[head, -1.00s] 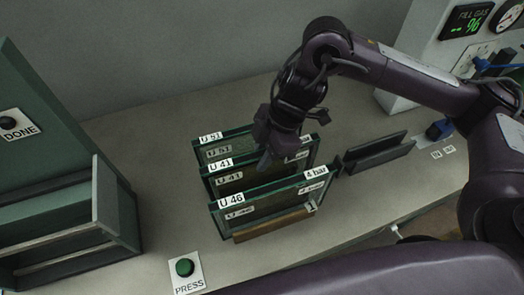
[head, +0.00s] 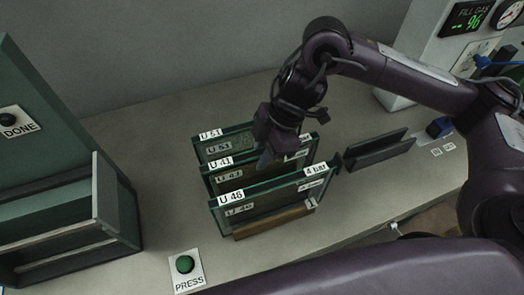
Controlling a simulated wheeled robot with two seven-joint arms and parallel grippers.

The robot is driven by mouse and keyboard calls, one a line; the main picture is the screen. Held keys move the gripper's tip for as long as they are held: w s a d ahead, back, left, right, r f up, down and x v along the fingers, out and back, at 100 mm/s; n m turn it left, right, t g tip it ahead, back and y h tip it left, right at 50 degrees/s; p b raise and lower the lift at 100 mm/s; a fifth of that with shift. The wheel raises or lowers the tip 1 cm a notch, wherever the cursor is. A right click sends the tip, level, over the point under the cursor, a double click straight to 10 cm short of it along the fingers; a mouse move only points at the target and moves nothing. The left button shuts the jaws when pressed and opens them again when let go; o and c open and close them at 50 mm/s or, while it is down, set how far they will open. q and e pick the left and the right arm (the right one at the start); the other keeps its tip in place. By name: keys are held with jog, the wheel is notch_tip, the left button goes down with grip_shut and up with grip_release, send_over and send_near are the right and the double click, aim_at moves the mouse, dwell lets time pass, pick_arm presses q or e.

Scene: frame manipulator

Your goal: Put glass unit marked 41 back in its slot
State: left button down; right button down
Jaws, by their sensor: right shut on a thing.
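The glass unit marked U 41 (head: 222,174) stands upright in the middle of a wooden rack (head: 272,222), between unit U 51 (head: 222,144) behind and unit U 46 (head: 272,197) in front. My right gripper (head: 268,158) reaches down from above and is shut on the top edge of U 41, near its right half. The gripper hides part of that edge. The lower part of U 41 is hidden behind U 46, so its seating in the slot cannot be seen. My left gripper is not in view.
An empty dark grey channel holder (head: 376,152) stands right of the rack. A green station with a DONE button (head: 8,122) is at left. A green PRESS button (head: 185,264) lies in front. A fill gas panel (head: 468,22) reads 96. Bare bench lies between station and rack.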

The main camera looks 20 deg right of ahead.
jog(key=c, duration=1.2)
grip_release()
jog(key=shift+f, duration=0.1)
jog(key=v, duration=0.8)
jog(key=shift+p, duration=0.35)
jog(key=shift+a, duration=0.1)
jog(key=shift+s+f, duration=0.1)
jog(key=shift+f, duration=0.05)
